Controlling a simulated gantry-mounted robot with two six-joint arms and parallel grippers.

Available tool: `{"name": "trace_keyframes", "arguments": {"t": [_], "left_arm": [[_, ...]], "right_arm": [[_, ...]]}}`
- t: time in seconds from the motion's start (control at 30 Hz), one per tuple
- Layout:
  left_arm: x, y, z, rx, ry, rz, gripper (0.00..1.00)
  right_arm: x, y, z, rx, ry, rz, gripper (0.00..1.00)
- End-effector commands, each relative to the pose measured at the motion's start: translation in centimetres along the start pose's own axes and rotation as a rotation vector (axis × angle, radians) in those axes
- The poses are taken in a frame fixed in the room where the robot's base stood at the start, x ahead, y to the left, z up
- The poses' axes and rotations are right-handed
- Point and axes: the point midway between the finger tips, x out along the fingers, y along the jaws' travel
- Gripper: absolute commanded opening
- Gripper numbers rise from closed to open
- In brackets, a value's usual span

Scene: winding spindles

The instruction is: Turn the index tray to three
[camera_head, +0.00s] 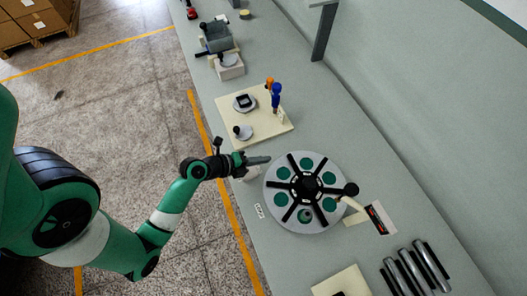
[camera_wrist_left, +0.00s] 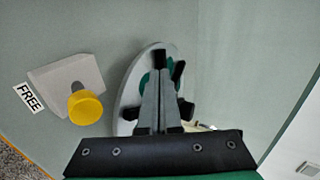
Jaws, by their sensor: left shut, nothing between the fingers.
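The index tray (camera_head: 310,229) is a round grey disc on the bench, with black spokes around a dark hub and green round pockets between them. One pocket near the front holds a small greyish thing. My left gripper (camera_head: 268,160) is shut and empty at the tray's upper left edge. In the left wrist view its closed fingers (camera_wrist_left: 160,105) point at the tray (camera_wrist_left: 130,95) and hide much of it. I cannot tell whether they touch it. No number on the tray is readable. My right gripper is not in view.
The left wrist view shows a grey block (camera_wrist_left: 55,80) with a yellow knob (camera_wrist_left: 85,106) beside a FREE label (camera_wrist_left: 28,97). A black round piece (camera_head: 350,189) sits at the tray's right edge. Dark rods (camera_head: 415,268) lie at lower right; a cream board (camera_head: 262,143) lies behind.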

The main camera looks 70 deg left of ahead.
Motion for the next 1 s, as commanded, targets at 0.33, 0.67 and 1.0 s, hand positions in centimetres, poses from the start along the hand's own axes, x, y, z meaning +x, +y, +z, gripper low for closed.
{"name": "trace_keyframes", "arguments": {"t": [0.33, 0.67, 1.0], "left_arm": [[6.4, 0.1, 0.0, 0.002, 0.002, 0.001, 0.0], [7.5, 0.1, 0.0, 0.001, 0.0, 0.001, 0.0], [7.7, 0.0, -0.1, 0.003, 0.003, 0.001, 0.0]], "right_arm": [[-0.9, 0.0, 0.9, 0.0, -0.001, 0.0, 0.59], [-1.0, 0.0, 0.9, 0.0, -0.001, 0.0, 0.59], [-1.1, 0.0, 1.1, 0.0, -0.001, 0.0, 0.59]]}}
